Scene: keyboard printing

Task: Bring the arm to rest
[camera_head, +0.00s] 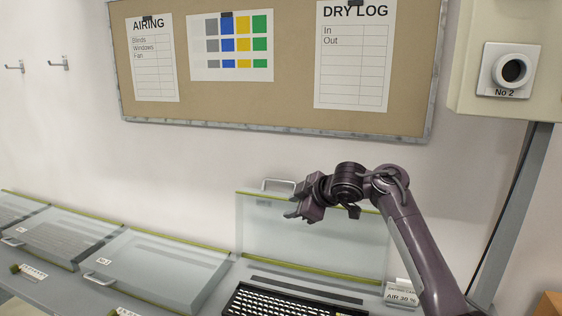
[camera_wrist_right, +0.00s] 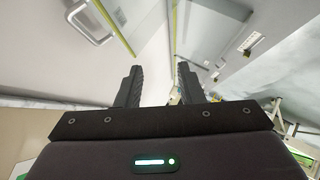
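My right arm (camera_head: 415,240) rises from the lower right in the head view and bends left at the top. My right gripper (camera_head: 298,212) is held in the air in front of a raised clear lid, above the black keyboard. In the right wrist view its two dark fingers (camera_wrist_right: 158,88) stand apart with nothing between them. My left gripper is in neither view.
A clear lid (camera_head: 265,232) with a green edge stands open behind the keyboard (camera_head: 285,303). Closed clear-lidded boxes (camera_head: 160,265) line the bench to the left. A pinboard (camera_head: 290,60) hangs on the wall. A grey post (camera_head: 515,215) stands right of my arm.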

